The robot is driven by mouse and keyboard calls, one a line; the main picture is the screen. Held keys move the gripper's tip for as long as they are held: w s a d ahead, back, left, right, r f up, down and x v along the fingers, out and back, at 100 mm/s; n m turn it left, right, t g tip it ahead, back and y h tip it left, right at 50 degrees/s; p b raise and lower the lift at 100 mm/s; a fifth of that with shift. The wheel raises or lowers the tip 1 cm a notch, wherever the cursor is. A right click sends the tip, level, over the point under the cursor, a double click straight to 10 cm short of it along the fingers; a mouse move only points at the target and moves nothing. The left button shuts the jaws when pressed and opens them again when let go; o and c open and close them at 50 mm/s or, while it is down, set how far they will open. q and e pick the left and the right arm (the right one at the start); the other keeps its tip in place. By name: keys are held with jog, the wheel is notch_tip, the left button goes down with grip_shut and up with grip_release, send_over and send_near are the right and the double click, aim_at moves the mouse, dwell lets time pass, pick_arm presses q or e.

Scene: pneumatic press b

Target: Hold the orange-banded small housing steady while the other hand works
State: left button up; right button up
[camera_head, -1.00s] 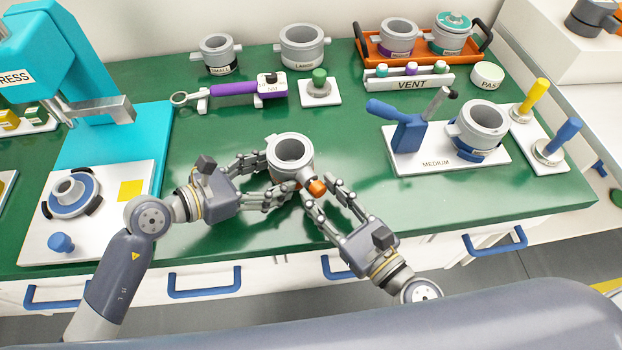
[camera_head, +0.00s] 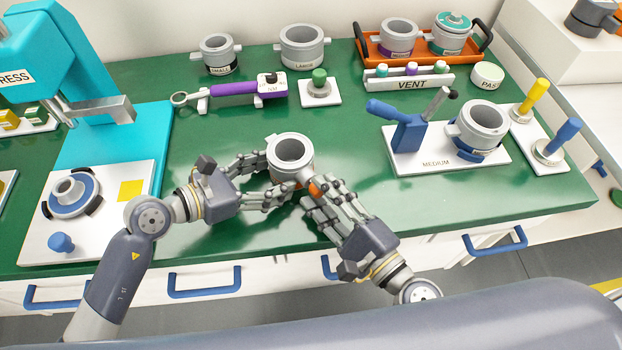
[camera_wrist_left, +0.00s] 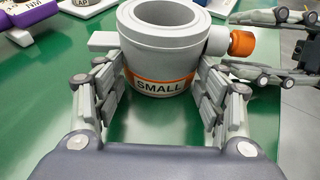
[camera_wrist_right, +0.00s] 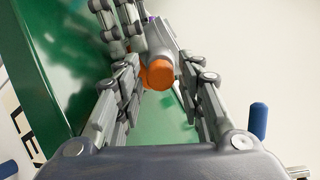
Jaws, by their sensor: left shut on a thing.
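The small housing (camera_head: 291,152) is a grey open-topped cup near the table's front middle. In the left wrist view it stands upright, with an orange band (camera_wrist_left: 160,86) marked SMALL. My left gripper (camera_head: 277,180) is shut on the housing, one finger on each side of its body. An orange knob (camera_wrist_left: 241,43) sticks out from the housing's right side. My right gripper (camera_head: 322,193) is at this knob. In the right wrist view its open fingers stand on both sides of the knob (camera_wrist_right: 160,73), with a gap showing. The housing's underside is hidden.
A teal press (camera_head: 112,135) stands at left. A MEDIUM fixture (camera_head: 440,163) with a blue lever and a grey housing (camera_head: 480,125) is at right. A purple-handled tool (camera_head: 233,89) and an orange tray (camera_head: 373,55) are behind. Green tabletop around the grippers is clear.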

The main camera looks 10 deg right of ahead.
jog(key=c, duration=0.8)
jog(key=m, duration=0.3)
jog(key=shift+m, duration=0.3)
jog(key=m, duration=1)
jog(key=o, duration=0.8)
jog(key=shift+o, duration=0.2)
